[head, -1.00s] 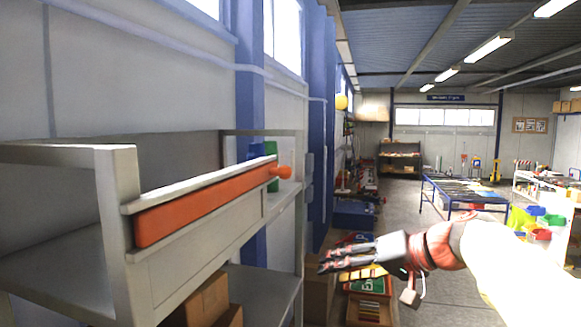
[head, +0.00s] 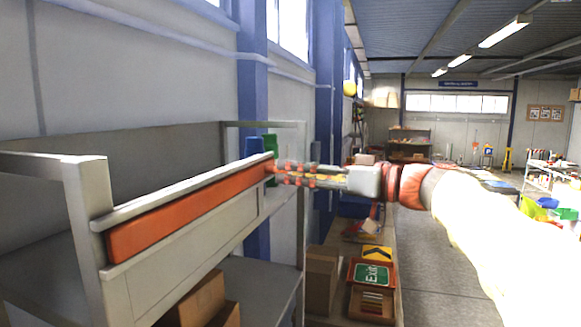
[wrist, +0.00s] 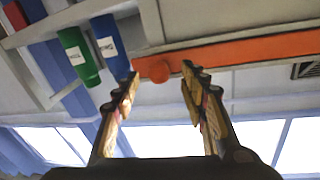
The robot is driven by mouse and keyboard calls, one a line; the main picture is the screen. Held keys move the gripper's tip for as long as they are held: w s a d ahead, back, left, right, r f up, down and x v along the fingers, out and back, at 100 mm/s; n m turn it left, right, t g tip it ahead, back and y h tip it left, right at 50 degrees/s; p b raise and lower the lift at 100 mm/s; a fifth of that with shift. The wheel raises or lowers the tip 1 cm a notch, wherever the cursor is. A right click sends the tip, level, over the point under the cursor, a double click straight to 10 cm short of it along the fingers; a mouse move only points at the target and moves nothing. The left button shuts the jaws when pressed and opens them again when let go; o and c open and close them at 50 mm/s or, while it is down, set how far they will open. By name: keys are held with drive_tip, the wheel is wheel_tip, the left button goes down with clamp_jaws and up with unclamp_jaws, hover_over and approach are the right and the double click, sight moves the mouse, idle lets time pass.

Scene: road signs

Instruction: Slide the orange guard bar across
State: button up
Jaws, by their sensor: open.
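The orange guard bar (head: 185,212) lies along the front of a grey shelf unit, between a light upper rail and a lower rail, at the left of the head view. Its far end meets my gripper (head: 278,173). In the wrist view the bar (wrist: 235,53) runs to the right, and its round orange knob (wrist: 153,69) shows between the fingertips. My gripper (wrist: 163,78) is open, its two fingers on either side of the knob. I cannot tell whether the fingers touch it. In the head view the fingers hide the knob.
The grey shelf unit (head: 85,200) holds cardboard boxes (head: 200,299) on its lower shelf. Green (wrist: 78,55) and blue (wrist: 109,45) containers stand beyond the bar's end. An Exit sign (head: 372,273) lies on a lower surface at right. The floor (head: 435,270) looks open.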

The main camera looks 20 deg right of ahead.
drive_tip(key=shift+x, duration=0.9)
drive_tip(key=shift+f, duration=0.1)
drive_tip(key=shift+c, duration=1.3)
drive_tip(key=c, duration=0.8)
clamp_jaws()
